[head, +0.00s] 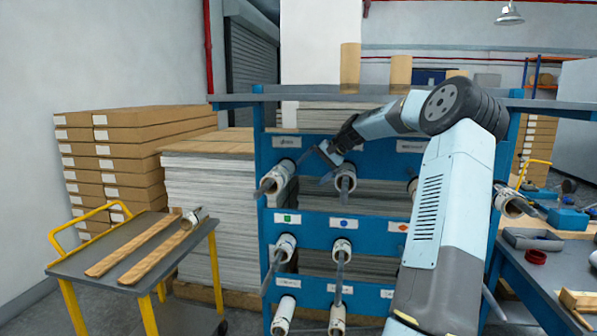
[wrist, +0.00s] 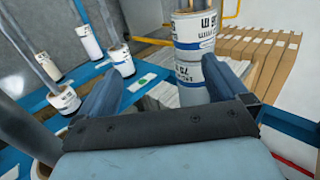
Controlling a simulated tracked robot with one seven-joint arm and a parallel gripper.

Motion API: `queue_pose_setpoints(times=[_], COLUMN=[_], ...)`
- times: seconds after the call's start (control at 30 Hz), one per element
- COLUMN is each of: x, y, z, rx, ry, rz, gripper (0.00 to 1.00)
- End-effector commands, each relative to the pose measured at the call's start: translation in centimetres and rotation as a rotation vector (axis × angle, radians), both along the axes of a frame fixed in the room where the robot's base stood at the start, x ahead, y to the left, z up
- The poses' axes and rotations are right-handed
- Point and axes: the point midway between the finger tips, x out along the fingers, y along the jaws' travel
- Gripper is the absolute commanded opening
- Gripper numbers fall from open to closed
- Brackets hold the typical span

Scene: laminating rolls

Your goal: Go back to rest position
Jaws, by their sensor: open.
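My gripper (head: 325,163) is open in front of the upper row of the blue rack (head: 310,218), between the upper-left rolls and the roll to their right. In the wrist view its two fingers (wrist: 168,78) are spread apart. Two white labelled rolls (wrist: 192,45) sit end to end on one peg, beyond and close to the right finger; I cannot tell if they touch it. These look like the upper-left rolls (head: 277,178) in the head view. Nothing shows gripped. My arm hides part of the rack's right side.
More rolls (head: 286,246) sit on the rack's lower pegs, which stick out forward. A workbench (head: 540,265) with tools is at right.

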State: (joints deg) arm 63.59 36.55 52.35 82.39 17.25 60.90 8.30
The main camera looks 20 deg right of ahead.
Motion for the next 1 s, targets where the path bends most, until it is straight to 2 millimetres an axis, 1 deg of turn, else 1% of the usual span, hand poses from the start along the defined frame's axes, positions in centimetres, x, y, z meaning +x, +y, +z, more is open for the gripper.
queue_pose_setpoints(times=[0.1,0.23,0.4,0.5,0.57,0.67,0.8,1.0], x=[-0.8,-1.3,-1.4,-1.5,-1.7,-2.4,-3.8,-5.5], y=[-1.1,-1.8,-1.9,-1.5,-0.9,0.6,3.3,7.2], z=[0.0,0.0,0.0,-0.2,-0.4,-1.2,-2.4,-2.1], rx=[0.000,-0.001,0.000,-0.010,-0.026,-0.070,-0.155,-0.253], ry=[0.001,0.001,0.001,0.008,0.021,0.057,0.112,0.136], rz=[-0.001,0.000,0.001,0.004,0.009,0.019,0.040,0.088], gripper=[1.00,1.00,1.00,1.00,1.00,1.00,1.00,1.00])
